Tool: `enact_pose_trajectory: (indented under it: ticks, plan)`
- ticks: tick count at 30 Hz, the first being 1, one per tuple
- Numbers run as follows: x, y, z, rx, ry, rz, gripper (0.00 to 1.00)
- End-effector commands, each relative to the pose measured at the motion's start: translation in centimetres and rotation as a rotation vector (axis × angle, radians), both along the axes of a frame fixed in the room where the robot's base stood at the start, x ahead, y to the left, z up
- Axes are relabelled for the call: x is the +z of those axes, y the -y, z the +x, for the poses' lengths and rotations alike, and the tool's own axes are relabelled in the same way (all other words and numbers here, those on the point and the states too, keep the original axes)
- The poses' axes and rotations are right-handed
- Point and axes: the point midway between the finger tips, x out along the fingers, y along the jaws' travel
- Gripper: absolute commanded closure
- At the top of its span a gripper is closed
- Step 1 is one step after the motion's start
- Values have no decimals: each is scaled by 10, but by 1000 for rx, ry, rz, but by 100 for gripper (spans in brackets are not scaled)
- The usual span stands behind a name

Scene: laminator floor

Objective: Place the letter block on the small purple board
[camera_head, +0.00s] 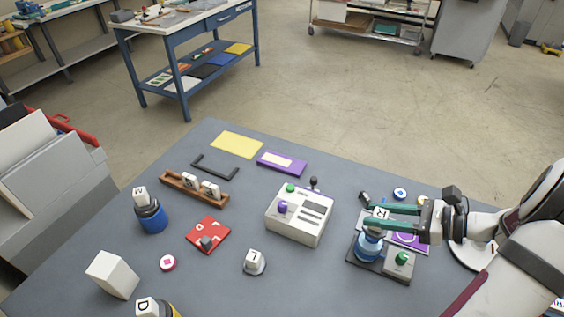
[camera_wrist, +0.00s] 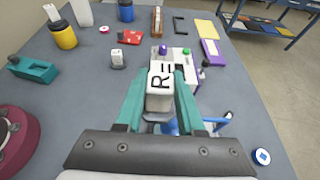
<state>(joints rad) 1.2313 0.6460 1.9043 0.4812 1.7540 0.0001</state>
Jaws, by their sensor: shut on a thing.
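A white letter block marked R (camera_wrist: 160,92) is between the green fingers of my gripper (camera_wrist: 158,88) in the wrist view. In the head view my gripper (camera_head: 374,216) comes in from the right, shut on the block (camera_head: 381,213), above a blue round object (camera_head: 370,245). I cannot tell whether the block touches it. A purple board with a pale patch (camera_head: 268,166) lies flat at the back of the table, and in the wrist view (camera_wrist: 208,53). Another purple panel (camera_head: 412,241) lies under my gripper, partly hidden.
A grey-white machine with knobs (camera_head: 292,228) stands between my gripper and the back purple board. A yellow board (camera_head: 237,145), a wooden rack with white blocks (camera_head: 180,183), a red board (camera_head: 207,232), and an L block (camera_head: 254,259) are on the table. Bare tabletop lies between them.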

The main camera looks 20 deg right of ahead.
Motion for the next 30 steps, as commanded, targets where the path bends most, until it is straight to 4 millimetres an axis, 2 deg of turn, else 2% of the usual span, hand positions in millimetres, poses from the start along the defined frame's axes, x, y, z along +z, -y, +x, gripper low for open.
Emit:
enact_pose_trajectory:
  ticks: [5, 9, 12, 15, 18, 24, 30]
  plan:
    - [-3, 24, 84, -135, 3, -2, 100]
    - [3, 36, 170, -312, 2, -2, 100]
    - [10, 36, 225, -443, 2, 0, 100]
    - [15, 31, 267, -557, 1, 3, 100]
    - [18, 23, 296, -643, 0, 3, 100]
    - [19, 8, 328, -746, -1, 2, 100]
    - [-19, 11, 326, -749, -4, 2, 100]
